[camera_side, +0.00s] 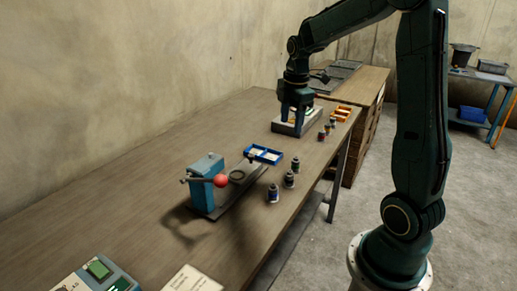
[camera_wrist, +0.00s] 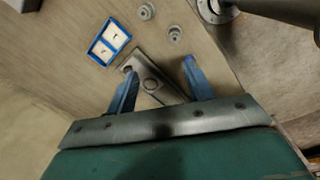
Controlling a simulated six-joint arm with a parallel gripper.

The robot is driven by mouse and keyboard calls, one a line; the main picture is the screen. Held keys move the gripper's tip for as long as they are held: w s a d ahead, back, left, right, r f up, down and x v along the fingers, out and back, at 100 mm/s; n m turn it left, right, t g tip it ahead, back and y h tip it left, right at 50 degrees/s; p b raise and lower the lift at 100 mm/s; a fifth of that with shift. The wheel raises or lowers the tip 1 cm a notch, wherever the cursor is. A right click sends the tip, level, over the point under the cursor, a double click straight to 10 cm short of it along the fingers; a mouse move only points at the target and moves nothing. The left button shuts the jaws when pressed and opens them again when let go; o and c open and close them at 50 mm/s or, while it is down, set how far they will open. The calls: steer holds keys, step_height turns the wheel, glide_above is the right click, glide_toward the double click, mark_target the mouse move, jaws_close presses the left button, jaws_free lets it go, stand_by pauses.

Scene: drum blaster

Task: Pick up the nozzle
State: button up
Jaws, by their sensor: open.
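My gripper (camera_side: 296,108) is over a low pale box (camera_side: 287,128) on the far part of the table in the side view. Its blue fingers are spread apart, with nothing seen held between them. In the wrist view my gripper (camera_wrist: 160,76) shows with the fingers apart, either side of a grey plate with a round ring (camera_wrist: 152,85). A blue two-part tray (camera_side: 263,155) lies on the table; a blue tray with white compartments (camera_wrist: 109,41) shows in the wrist view, with small dark items inside. I cannot tell which item is the nozzle.
A blue machine (camera_side: 206,184) with a red ball handle (camera_side: 221,181) stands nearer, with several small bottles (camera_side: 289,180) beside it. An orange tray (camera_side: 342,113) sits by the far table edge. The left tabletop is clear.

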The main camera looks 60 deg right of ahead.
mark_target(296, 157)
steer(key=d+f+n, duration=0.2)
steer(key=d+f, duration=0.3)
steer(key=d, duration=0.1)
steer(key=shift+w+d+n+g+y, duration=0.2)
steer(key=shift+d+n+g+y, duration=0.1)
steer(key=shift+g, duration=0.1)
steer(key=shift+a+f, duration=0.1)
step_height(296, 157, down, 8)
steer(key=shift+f, duration=0.25)
steer(key=shift+f, duration=2.6)
steer(key=shift+c, duration=0.4)
steer(key=shift+d, duration=0.2)
jaws_close()
